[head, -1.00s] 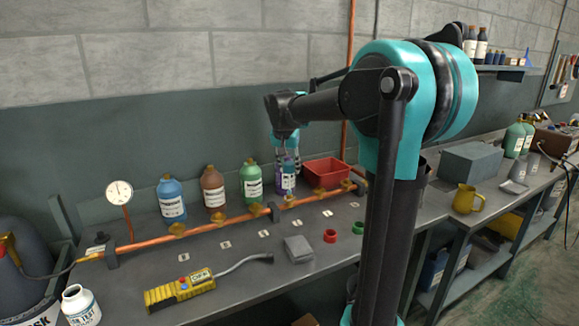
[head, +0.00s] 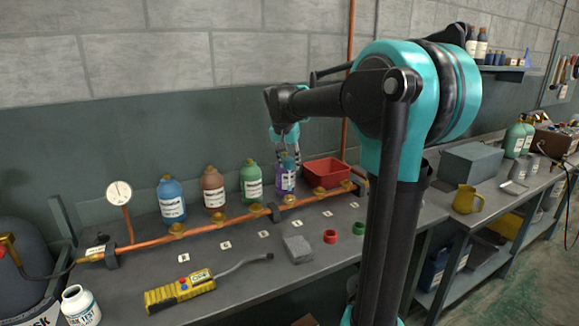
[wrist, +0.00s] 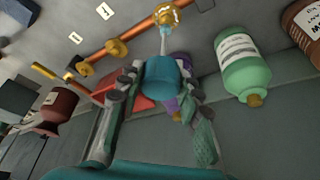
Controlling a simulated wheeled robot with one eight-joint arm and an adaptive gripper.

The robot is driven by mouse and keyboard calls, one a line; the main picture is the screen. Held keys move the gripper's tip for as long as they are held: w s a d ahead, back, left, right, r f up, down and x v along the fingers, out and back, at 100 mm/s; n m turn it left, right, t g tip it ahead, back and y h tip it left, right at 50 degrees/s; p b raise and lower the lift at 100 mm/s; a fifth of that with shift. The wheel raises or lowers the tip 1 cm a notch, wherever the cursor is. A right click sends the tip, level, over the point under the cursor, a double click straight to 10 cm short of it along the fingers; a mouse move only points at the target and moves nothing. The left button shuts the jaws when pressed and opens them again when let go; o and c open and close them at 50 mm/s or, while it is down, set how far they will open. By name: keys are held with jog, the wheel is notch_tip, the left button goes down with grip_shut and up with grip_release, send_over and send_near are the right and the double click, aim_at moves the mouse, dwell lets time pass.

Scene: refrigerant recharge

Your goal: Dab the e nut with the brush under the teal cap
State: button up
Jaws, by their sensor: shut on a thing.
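My gripper (head: 288,155) is above the back of the bench, in front of the purple bottle (head: 286,181). In the wrist view my gripper (wrist: 159,74) is shut on the teal cap (wrist: 165,80). A thin pale brush stem (wrist: 163,42) sticks out from the cap towards a brass nut (wrist: 167,14) on the copper pipe. The brush end appears at or close to this nut; contact is unclear. Pale marks show around the nut. More brass nuts (wrist: 116,48) sit along the pipe. The letters on the tags are too small to read, so I cannot tell which nut is e.
Blue (head: 171,200), brown (head: 213,189) and green (head: 251,182) bottles stand behind the copper pipe (head: 210,220). A red tray (head: 326,172) is right of the purple bottle. A yellow tester (head: 180,291), grey block (head: 299,249) and two rings lie in front.

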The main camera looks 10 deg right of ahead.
jog(key=shift+r, duration=2.6)
